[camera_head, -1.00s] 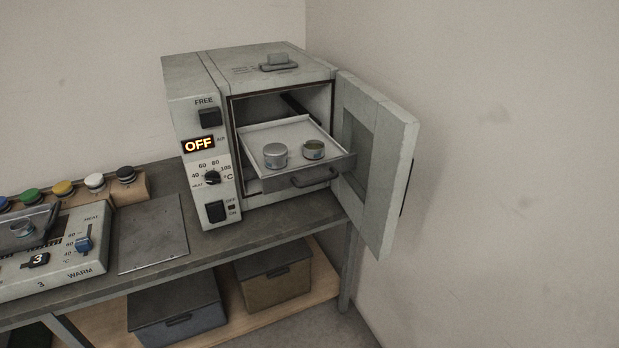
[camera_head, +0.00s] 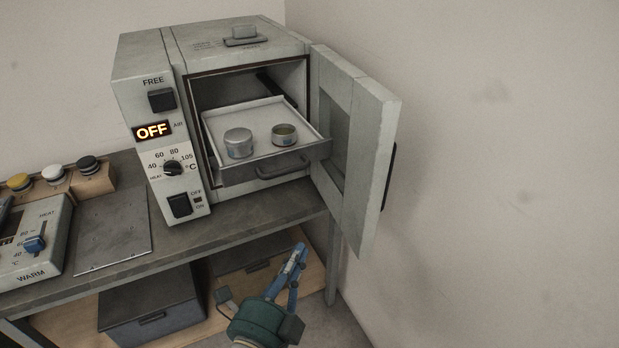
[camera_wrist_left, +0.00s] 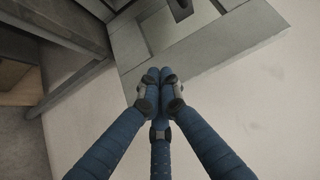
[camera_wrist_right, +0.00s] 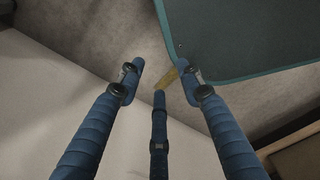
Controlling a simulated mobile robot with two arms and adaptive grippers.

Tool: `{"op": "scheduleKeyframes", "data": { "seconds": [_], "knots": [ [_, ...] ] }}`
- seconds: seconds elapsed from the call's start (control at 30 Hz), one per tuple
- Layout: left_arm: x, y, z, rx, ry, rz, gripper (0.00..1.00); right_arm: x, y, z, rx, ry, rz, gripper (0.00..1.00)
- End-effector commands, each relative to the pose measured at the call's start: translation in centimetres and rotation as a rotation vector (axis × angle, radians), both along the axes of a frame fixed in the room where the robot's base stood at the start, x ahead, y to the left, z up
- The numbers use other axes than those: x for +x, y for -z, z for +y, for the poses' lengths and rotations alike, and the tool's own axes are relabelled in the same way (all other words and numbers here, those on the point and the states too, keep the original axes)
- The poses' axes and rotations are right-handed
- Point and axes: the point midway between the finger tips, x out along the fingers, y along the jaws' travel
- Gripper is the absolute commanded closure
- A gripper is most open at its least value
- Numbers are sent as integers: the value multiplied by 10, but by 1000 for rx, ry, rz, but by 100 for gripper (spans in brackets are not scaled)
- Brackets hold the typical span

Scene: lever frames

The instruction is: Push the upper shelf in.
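The upper shelf (camera_head: 262,112) is a light tray drawn partly out of the oven (camera_head: 240,62), with a dark front and a bar handle (camera_head: 283,168). Two small round tins stand on it, one closed (camera_head: 239,143) and one open on top (camera_head: 284,134). The oven door (camera_head: 350,150) stands open to the right. My left gripper (camera_head: 298,254) is below and in front of the shelf, apart from it. In the left wrist view its fingertips (camera_wrist_left: 160,76) are together with nothing between them. My right gripper (camera_wrist_right: 164,70) is open and empty; the head view does not show it.
The oven stands on a dark bench (camera_head: 235,235) with a metal plate (camera_head: 112,232) to its left. A warmer unit (camera_head: 30,240) is farther left. Lidded boxes (camera_head: 153,305) sit on the lower shelf. A wall is close on the right.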

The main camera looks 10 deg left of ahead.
Motion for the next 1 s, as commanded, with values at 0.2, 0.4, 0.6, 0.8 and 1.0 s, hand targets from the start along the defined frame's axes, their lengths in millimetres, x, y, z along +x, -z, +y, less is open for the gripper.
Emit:
{"op": "scheduleKeyframes", "data": {
  "seconds": [0.2,0.4,0.6,0.8,1.0],
  "knots": [
    [-7,-64,11,98,-32,-138,100,-2,3,-2,-3,-1,2,64],
    [16,-72,7,101,-34,-146,100,-10,-5,-2,-3,-1,13,64],
    [58,-78,-1,99,-34,-143,100,-13,-17,-2,-3,-1,18,64],
    [96,-82,-5,101,-34,-142,100,-10,-27,-1,-2,-1,14,64],
    [115,-84,11,102,-32,-140,100,-6,-35,1,1,0,9,64]
  ]
}}
